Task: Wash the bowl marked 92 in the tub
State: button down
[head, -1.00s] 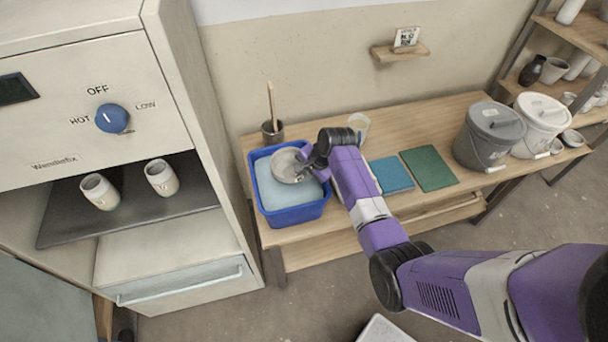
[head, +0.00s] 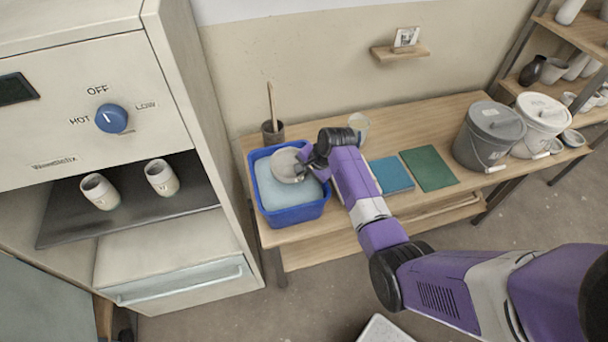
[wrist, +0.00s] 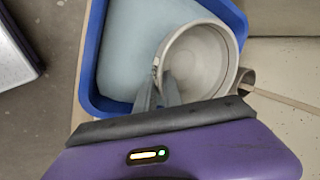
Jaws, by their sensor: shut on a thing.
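A light grey bowl (head: 286,164) is held over the blue tub (head: 297,215), near its back edge. The tub holds pale blue-grey water. My gripper (head: 308,164) reaches in from the right and is shut on the bowl's rim. In the wrist view my gripper (wrist: 160,90) pinches the near rim of the bowl (wrist: 198,62), whose inside faces the camera. A small dark mark shows on the rim, but I cannot read it. The blue tub also shows in the wrist view (wrist: 91,70). I cannot tell whether the bowl touches the water.
A dark cup with a wooden stick (head: 273,131) stands behind the tub, and a pale cup (head: 359,125) to its right. A kiln-like cabinet (head: 90,100) is at left.

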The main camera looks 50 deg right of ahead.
jog(key=shift+r, duration=0.1)
jog(key=shift+r, duration=3.15)
